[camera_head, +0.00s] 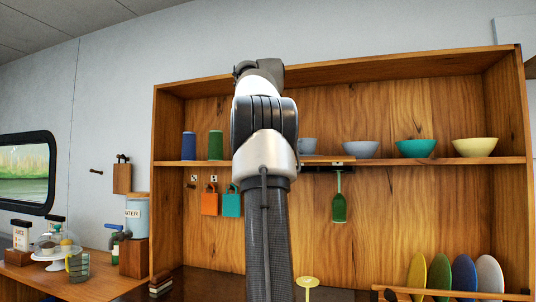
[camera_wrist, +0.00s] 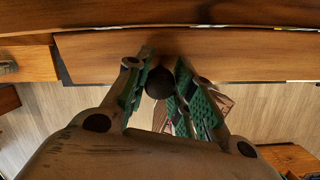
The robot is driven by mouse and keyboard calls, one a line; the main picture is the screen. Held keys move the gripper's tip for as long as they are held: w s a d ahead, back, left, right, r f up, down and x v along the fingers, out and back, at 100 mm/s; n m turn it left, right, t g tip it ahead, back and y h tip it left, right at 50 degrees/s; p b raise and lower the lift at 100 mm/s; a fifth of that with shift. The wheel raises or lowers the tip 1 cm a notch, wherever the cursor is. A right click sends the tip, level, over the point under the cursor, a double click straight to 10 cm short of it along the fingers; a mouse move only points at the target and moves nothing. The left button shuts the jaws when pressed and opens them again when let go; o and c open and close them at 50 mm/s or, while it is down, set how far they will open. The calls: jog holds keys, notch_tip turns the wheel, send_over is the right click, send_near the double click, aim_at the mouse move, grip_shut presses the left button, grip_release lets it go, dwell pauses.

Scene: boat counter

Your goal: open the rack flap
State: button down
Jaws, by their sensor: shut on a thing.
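In the wrist view my gripper (camera_wrist: 159,84) has its green-padded fingers on either side of a dark round knob (camera_wrist: 160,82) and is shut on it. The knob sits at the lower edge of a long wooden panel (camera_wrist: 230,57), which looks like the rack flap. Whether the panel is tilted at all is hard to tell. In the head view my arm rises in front of the wooden shelf unit (camera_head: 340,75) and hides my gripper and the held knob.
Bowls (camera_head: 416,148) and cups (camera_head: 216,145) stand on the upper shelf. A green glass (camera_head: 339,207) hangs below it. Plates (camera_head: 464,275) stand at lower right behind a wooden rail (camera_head: 455,295). A cake stand (camera_head: 57,248) is on the left counter. Open floor (camera_wrist: 60,110) shows below the panel.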

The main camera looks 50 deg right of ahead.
jog(key=shift+w+d+r+y, duration=0.1)
jog(key=shift+d+r+y, duration=0.05)
jog(key=shift+y, duration=0.25)
jog(key=c, duration=1.2)
grip_release()
jog(key=shift+d, duration=0.1)
